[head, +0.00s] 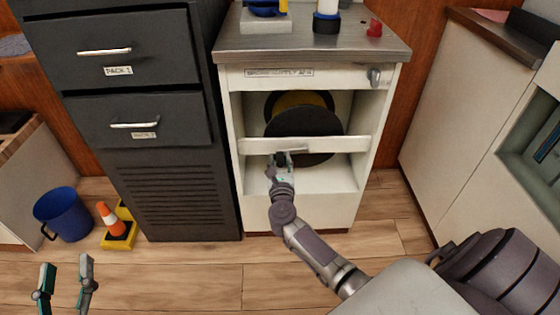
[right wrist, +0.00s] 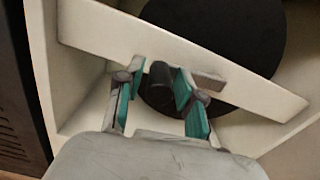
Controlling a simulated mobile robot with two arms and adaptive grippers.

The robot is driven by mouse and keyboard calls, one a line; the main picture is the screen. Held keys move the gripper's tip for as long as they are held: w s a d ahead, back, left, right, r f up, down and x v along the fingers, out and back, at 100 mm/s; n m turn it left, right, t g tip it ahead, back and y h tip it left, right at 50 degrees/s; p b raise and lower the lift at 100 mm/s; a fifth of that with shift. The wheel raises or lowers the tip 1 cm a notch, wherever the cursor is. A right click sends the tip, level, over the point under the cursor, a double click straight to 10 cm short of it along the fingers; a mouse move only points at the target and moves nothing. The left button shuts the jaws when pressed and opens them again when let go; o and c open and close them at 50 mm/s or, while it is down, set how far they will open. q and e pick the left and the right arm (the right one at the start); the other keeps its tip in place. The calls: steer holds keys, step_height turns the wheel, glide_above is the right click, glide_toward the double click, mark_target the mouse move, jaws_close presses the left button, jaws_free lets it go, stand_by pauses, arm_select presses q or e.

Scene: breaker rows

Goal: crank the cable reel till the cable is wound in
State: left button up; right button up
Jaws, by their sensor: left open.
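The cable reel, a large dark disc (head: 303,122) with a yellow part behind it, sits inside the open white cabinet. Its dark face also shows in the right wrist view (right wrist: 230,35). My right gripper (head: 281,160) is at the cabinet's front crossbar. In the right wrist view its two teal-padded fingers (right wrist: 160,82) stand on either side of a short dark knob (right wrist: 160,90), very close to it. Whether the pads press on the knob is unclear. My left gripper (head: 66,280) is open and empty, low at the left.
The white crossbar (head: 345,145) runs across the cabinet front before the reel. A dark drawer unit (head: 150,80) stands at left. A blue bucket (head: 63,214) and an orange cone (head: 111,217) are on the floor. Several items stand on the cabinet top (head: 350,42).

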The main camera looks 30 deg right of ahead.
jaws_close()
